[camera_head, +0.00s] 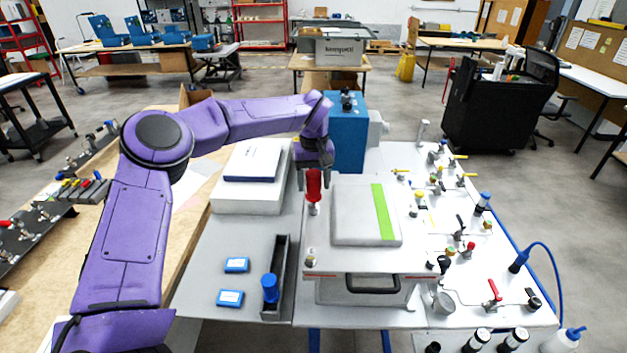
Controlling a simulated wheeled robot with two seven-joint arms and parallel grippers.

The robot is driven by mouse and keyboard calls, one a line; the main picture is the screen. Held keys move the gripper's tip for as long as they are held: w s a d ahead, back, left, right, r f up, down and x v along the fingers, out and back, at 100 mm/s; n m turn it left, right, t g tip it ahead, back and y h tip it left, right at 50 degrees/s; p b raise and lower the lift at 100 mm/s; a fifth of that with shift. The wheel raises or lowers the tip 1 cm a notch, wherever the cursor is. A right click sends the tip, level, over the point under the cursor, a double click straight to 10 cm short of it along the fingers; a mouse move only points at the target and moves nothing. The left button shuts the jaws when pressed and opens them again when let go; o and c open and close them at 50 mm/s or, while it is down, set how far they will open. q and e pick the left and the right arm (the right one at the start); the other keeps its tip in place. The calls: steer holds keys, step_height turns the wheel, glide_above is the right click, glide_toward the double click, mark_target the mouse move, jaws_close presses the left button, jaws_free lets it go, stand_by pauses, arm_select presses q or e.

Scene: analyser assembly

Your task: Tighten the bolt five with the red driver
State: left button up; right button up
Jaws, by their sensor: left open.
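The red driver (313,186) stands upright near the left edge of the analyser (345,262), behind its front left corner. My left gripper (313,178) is open and points down at the top of the red driver, its fingers around or just beside the handle; I cannot tell if they touch it. The driver's tip and any bolt under it are too small to make out, and I cannot tell which one is bolt five. My right gripper is out of view.
A blue-handled tool (270,288) stands in a dark narrow tray at the front. Two small blue boxes (236,265) lie left of it. A white box (247,190) with a blue-white case is behind. A blue unit (347,145) stands behind my gripper. A valve panel (470,200) fills the right.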

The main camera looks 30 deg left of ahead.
arm_select(q)
steer(key=n, duration=0.3)
steer(key=n+b, duration=0.1)
steer(key=n, duration=0.3)
steer(key=shift+w+f, duration=0.1)
steer(key=shift+f, duration=0.1)
steer(key=n+b, duration=0.1)
steer(key=n, duration=0.3)
steer(key=n+b, duration=0.2)
steer(key=n, duration=0.5)
steer(key=shift+w+f+b, duration=0.1)
steer(key=shift+w+b, duration=0.05)
steer(key=shift+b, duration=0.25)
steer(key=n, duration=0.3)
steer(key=shift+b, duration=0.4)
steer(key=shift+r, duration=0.3)
